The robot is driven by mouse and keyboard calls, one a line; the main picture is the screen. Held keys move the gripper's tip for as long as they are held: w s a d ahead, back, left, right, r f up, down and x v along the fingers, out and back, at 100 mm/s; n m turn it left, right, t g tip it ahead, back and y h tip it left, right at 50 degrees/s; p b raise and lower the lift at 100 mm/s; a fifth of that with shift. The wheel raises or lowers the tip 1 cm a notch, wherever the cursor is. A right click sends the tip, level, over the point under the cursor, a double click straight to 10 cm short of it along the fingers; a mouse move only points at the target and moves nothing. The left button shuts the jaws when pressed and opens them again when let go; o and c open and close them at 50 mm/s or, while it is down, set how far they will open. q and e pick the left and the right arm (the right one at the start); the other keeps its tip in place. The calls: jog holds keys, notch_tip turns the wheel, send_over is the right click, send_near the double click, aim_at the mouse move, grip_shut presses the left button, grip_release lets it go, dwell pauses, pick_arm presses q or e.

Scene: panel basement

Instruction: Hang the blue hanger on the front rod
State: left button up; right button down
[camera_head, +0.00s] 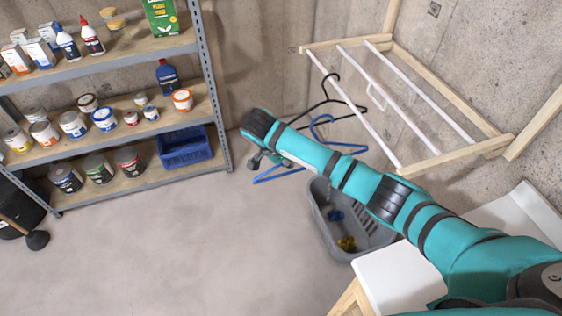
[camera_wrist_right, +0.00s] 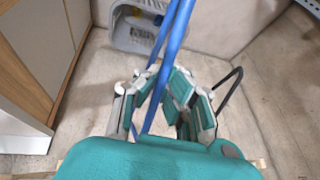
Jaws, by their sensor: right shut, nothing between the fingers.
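The blue hanger (camera_head: 345,148) is below and beside the front rod (camera_head: 345,98) of the wall rack, with its hook up and to the left of the rod. I cannot tell whether the hook rests on anything. My right gripper (camera_head: 258,160) is at the hanger's left side, partly hidden behind my own arm. In the wrist view, the blue hanger (camera_wrist_right: 175,40) runs across my right gripper (camera_wrist_right: 160,82), which is shut with nothing between its fingers. A black hanger (camera_head: 328,101) hangs by the front rod. My left gripper is out of view.
A grey basket (camera_head: 318,222) with small blue and yellow things stands below. A metal shelf (camera_head: 218,110) with paint tins is at left, and a white stool (camera_head: 400,280) is in front. The floor between is clear.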

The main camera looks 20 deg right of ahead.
jog(key=shift+w+d, duration=0.1)
jog(key=shift+d, duration=1.05)
jog(key=shift+w+d+b, duration=0.2)
jog(key=shift+d+b, duration=0.45)
jog(key=shift+d, duration=1.3)
jog(key=shift+w+d+b, duration=0.1)
jog(key=shift+d+b, duration=0.3)
jog(key=shift+d, duration=0.95)
jog(key=shift+w+d+b, duration=0.15)
jog(key=shift+d+b, duration=1)
jog(key=shift+d, duration=0.8)
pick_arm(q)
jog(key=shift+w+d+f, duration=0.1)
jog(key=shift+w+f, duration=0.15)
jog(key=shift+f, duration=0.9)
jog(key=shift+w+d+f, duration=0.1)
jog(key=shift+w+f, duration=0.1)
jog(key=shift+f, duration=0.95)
pick_arm(e)
jog(key=shift+d+f, duration=0.1)
jog(key=shift+f, duration=1.45)
jog(key=c, duration=2.1)
grip_release()
